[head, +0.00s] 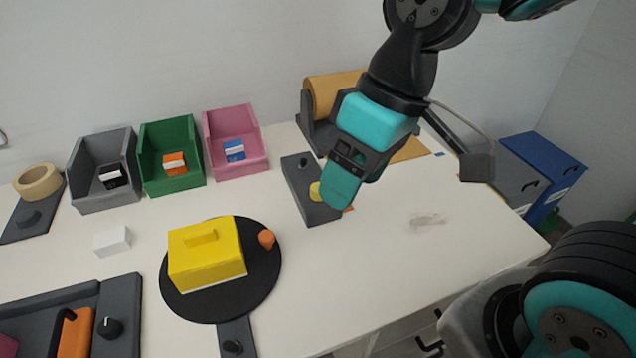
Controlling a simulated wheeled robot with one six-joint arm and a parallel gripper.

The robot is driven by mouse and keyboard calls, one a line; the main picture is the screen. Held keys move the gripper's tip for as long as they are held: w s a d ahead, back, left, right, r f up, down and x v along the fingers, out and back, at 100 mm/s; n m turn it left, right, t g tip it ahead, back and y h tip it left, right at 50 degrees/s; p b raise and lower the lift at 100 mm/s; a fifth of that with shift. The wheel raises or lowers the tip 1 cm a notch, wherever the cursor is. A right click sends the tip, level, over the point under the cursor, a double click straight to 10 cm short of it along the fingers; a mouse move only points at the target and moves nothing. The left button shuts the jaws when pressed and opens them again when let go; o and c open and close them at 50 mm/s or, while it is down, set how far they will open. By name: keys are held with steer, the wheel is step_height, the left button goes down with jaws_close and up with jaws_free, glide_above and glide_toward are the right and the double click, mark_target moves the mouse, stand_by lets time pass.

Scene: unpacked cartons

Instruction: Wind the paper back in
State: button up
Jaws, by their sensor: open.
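A brown paper roll (335,93) sits in a dark grey stand at the back of the table, partly hidden behind my arm. A flat stretch of its paper (411,151) lies on the table to the right of my gripper. A dark grey box (302,180) with a small black knob (304,162) and a yellow round part (315,191) stands in front of the roll. My gripper (343,188) points down just right of this box, its teal fingers overlapping the box's edge in the picture. It looks empty; any contact with the box cannot be told.
A thin bar with a grey block (477,168) stands right of the paper. A black turntable (196,306) bears a yellow box (207,260) and an orange knob. Grey, green and pink bins line the back left. The table's front right is mostly clear, with a faint smudge.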

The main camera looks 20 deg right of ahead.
steer(key=w+d+f+m+h+p, duration=0.1)
steer(key=w+f+p, duration=0.15)
steer(key=w, duration=0.55)
steer(key=w+d+f+h+p, duration=0.2)
steer(key=w+p, duration=0.1)
steer(key=w, duration=0.4)
steer(key=w+d+f+m+h+p, duration=0.1)
steer(key=w+f+p, duration=0.15)
steer(key=w, duration=0.55)
steer(key=f+p, duration=0.4)
steer(key=f, duration=1.3)
steer(key=shift+d+f, duration=0.2)
steer(key=c, duration=0.9)
